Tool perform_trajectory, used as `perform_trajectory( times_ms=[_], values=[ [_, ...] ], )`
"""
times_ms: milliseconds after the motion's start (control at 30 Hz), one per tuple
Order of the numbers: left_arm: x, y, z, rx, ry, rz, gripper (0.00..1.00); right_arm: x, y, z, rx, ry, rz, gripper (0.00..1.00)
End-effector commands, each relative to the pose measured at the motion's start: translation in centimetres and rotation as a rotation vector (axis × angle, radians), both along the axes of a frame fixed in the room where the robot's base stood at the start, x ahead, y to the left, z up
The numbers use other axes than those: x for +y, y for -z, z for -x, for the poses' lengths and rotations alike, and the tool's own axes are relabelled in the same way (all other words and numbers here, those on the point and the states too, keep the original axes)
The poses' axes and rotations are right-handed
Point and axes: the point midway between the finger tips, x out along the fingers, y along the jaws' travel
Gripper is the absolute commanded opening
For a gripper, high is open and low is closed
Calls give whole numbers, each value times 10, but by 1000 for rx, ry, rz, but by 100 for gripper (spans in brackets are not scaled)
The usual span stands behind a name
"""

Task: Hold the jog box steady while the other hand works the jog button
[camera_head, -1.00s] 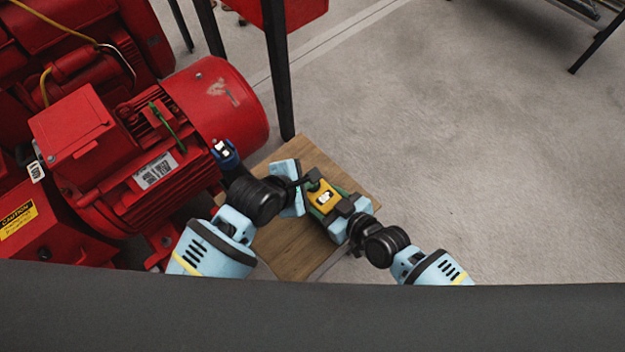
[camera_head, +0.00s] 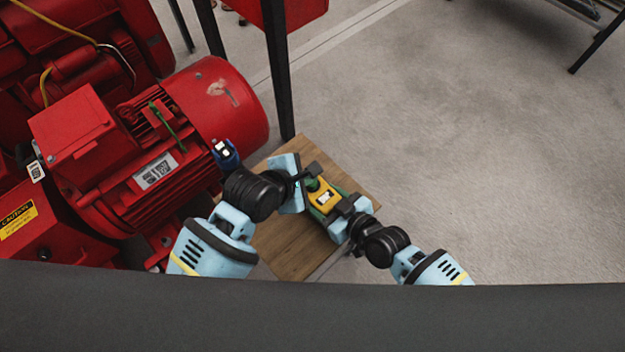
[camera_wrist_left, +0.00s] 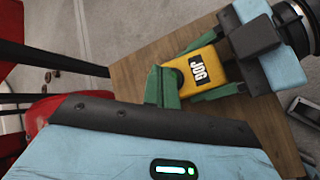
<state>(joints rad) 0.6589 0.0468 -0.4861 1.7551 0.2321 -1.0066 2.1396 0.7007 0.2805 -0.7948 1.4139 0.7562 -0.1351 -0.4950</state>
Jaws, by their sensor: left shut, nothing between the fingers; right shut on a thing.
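The jog box (camera_head: 318,191) is yellow with a label and shows above the wooden top near the middle of the head view. In the left wrist view the yellow box (camera_wrist_left: 185,68) shows its black JOG label, with green parts beside it. My right gripper (camera_head: 341,203) is shut on the box from the lower right. My left gripper (camera_head: 308,172) is shut and empty at the box's upper-left side. Whether it touches the box or the button I cannot tell; the button is not clearly visible.
The wooden top (camera_head: 290,238) lies beneath both grippers. A large red motor (camera_head: 150,150) stands close on the left, near my left arm. A dark post (camera_head: 280,80) rises behind the wooden top. The concrete floor (camera_head: 470,150) to the right is open.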

Motion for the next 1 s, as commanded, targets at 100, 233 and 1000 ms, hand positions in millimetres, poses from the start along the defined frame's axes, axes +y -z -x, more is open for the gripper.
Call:
perform_trajectory(
  times_ms=[100, 233, 1000],
  values=[
    [0, -11, -1, -3, -1, 2, 0, 0, 0, 0, -1, 0, -1, 27],
    [0, -22, 0, -2, -1, 2, 0, 0, 0, 0, -1, 0, -1, 27],
    [0, -47, 0, -1, 0, 1, 0, 0, 0, 0, -1, 0, -1, 27]
  ],
)
